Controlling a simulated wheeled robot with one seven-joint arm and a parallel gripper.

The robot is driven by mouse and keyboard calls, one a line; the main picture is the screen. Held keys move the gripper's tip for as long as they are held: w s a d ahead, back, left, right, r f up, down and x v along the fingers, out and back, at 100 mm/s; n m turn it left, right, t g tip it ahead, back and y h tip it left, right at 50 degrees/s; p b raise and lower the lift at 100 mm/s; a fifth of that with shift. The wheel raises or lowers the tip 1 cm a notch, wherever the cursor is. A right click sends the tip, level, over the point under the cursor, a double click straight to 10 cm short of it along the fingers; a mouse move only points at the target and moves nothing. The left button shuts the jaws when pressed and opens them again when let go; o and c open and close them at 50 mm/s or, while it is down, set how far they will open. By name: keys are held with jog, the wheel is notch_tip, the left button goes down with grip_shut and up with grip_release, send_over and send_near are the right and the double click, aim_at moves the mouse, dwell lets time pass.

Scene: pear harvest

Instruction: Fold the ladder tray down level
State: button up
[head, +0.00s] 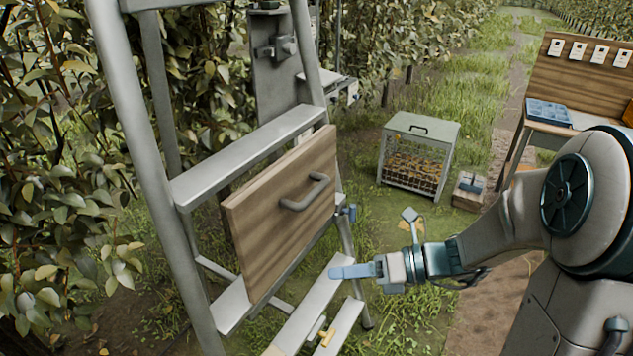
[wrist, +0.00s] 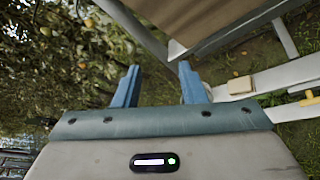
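The ladder tray (head: 275,225) is a wooden board that stands upright on the grey ladder (head: 160,190), with its face toward me. A grey bar handle (head: 307,192) is on that face. A small blue fitting (head: 346,213) sits by the tray's lower right edge. My gripper (head: 336,271) is below and to the right of the tray, apart from it and its handle. In the wrist view my gripper (wrist: 159,82) has its two blue fingers spread with nothing between them. Part of the tray (wrist: 185,18) shows at the top there; its handle is not visible.
A crate stand (head: 420,130) and a small box (head: 469,190) stand on the grass behind. A wooden bench with a blue tray (head: 549,112) is at right. Foliage crowds the left.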

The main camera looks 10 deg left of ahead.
aim_at(313, 195)
jog(key=w+d+r+m+t+y+p, duration=0.1)
jog(key=w+d+r+m+t+y, duration=0.1)
jog(key=w+m+t, duration=0.4)
jog(key=w+d+r+m+t+y, duration=0.1)
jog(key=w+d+m+t, duration=0.1)
jog(key=w+m, duration=0.35)
jog(key=shift+m, duration=0.85)
jog(key=x, duration=0.4)
jog(key=s+p+x, duration=0.1)
jog(key=x, duration=0.3)
jog(key=p+x, duration=0.1)
jog(key=x, duration=0.4)
jog(key=shift+s+a+r, duration=0.2)
jog(key=shift+a+r, duration=0.05)
jog(key=shift+c, duration=0.4)
grip_shut()
